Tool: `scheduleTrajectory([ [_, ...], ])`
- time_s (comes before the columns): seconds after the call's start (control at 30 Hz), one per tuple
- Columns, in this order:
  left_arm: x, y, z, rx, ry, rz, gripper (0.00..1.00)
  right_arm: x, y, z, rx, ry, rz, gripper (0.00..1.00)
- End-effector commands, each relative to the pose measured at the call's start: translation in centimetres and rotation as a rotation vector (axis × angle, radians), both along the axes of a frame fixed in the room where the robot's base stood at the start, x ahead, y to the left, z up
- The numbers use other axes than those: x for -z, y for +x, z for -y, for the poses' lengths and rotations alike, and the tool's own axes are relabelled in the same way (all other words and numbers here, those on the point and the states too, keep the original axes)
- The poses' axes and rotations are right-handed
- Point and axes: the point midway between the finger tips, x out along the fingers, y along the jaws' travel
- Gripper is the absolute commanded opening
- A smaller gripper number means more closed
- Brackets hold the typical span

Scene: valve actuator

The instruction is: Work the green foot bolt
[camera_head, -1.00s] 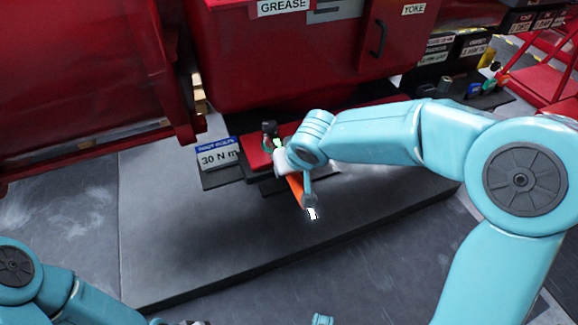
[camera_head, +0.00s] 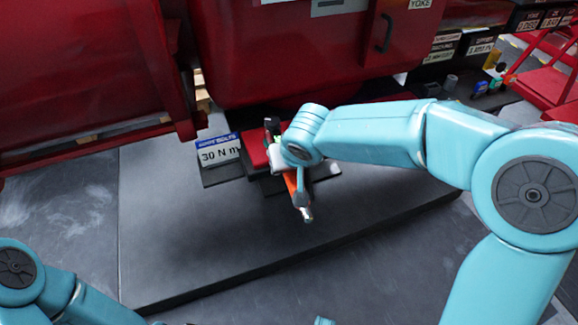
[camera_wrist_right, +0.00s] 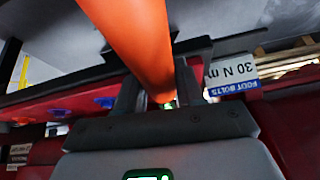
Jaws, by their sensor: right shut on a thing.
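My right gripper (camera_head: 284,166) is shut on the orange handle (camera_wrist_right: 130,35) of a tool in front of the red machine's base. The orange also shows in the head view (camera_head: 291,184), beside my wrist, with a pale metallic tip (camera_head: 307,214) below. A black upright piece (camera_head: 271,126) stands just left of my right wrist, with a small green patch (camera_head: 276,142) below it. I cannot tell whether this green is the foot bolt. A green glow (camera_wrist_right: 169,105) shows between my fingers in the wrist view. My left arm enters at the lower left; its gripper is out of frame.
A "30 N m" foot bolts sign (camera_head: 218,152) stands left of my right wrist and shows upside down in the wrist view (camera_wrist_right: 232,72). The red machine (camera_head: 275,55) overhangs the work spot. The grey plate (camera_head: 200,250) in front is clear. Small coloured pieces (camera_head: 480,88) lie at the right.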

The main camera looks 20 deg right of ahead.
Motion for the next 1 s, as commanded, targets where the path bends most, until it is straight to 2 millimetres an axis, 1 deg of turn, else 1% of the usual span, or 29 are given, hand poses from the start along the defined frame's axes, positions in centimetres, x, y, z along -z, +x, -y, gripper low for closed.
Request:
scheduleTrajectory([
  [0.03,0.3,0.0,0.0,0.000,0.000,0.000,0.66,0.0,0.1,-0.1,0.003,0.002,0.007,0.00],
  [0.7,2.5,0.0,0.0,0.000,0.000,0.000,0.66,-0.1,0.2,-1.2,0.091,0.002,0.007,0.00],
  [1.0,2.7,0.0,0.0,0.000,0.000,0.000,0.66,-0.2,0.2,-1.4,0.107,0.003,0.007,0.00],
])
